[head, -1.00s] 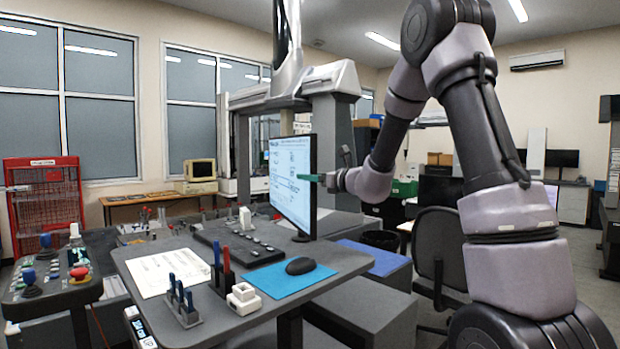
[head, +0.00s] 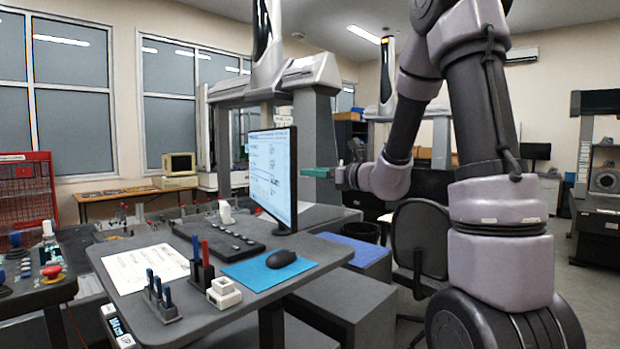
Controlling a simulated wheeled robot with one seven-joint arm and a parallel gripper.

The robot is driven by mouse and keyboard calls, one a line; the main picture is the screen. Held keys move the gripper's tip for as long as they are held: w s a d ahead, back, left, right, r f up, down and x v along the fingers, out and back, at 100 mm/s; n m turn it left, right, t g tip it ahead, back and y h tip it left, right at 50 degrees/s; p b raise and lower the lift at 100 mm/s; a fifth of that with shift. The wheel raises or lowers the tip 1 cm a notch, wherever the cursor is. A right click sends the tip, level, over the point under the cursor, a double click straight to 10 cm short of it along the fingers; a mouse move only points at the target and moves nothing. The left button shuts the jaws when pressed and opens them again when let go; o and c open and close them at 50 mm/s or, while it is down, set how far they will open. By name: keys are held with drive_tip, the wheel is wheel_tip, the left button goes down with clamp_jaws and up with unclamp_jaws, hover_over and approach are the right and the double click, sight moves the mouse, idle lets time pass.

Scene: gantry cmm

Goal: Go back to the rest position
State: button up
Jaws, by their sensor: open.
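My arm rises at the right of the head view and bends down to my gripper (head: 321,173). The gripper has green fingers pointing left and is open; no held thing shows in it. It hangs in the air just right of the monitor (head: 272,175) in the picture, above the height of the desk top. Whether it is beside or behind the monitor's edge is hard to tell. The finger gap is small and hard to see.
The desk (head: 300,262) holds a keyboard, a mouse (head: 281,259) on a blue mat, pen holders and a paper sheet. An office chair (head: 420,245) stands behind my arm. The gantry machine (head: 318,130) stands behind the monitor. A control console (head: 38,290) is at left.

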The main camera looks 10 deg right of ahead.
drive_tip(key=s+a+r+n+g, duration=0.1)
drive_tip(key=s+a+n+g, duration=0.25)
drive_tip(key=s+n, duration=0.55)
drive_tip(key=s+a+r+n+g, duration=0.1)
drive_tip(key=s+a+n+g, duration=0.35)
drive_tip(key=s, duration=0.65)
drive_tip(key=s+d+f+n+h, duration=0.1)
drive_tip(key=s+d+n+h, duration=0.7)
drive_tip(key=d, duration=0.5)
drive_tip(key=s+n, duration=0.2)
drive_tip(key=n, duration=0.1)
drive_tip(key=shift+d+f+t+h, duration=0.35)
drive_tip(key=shift+d+t+h, duration=0.05)
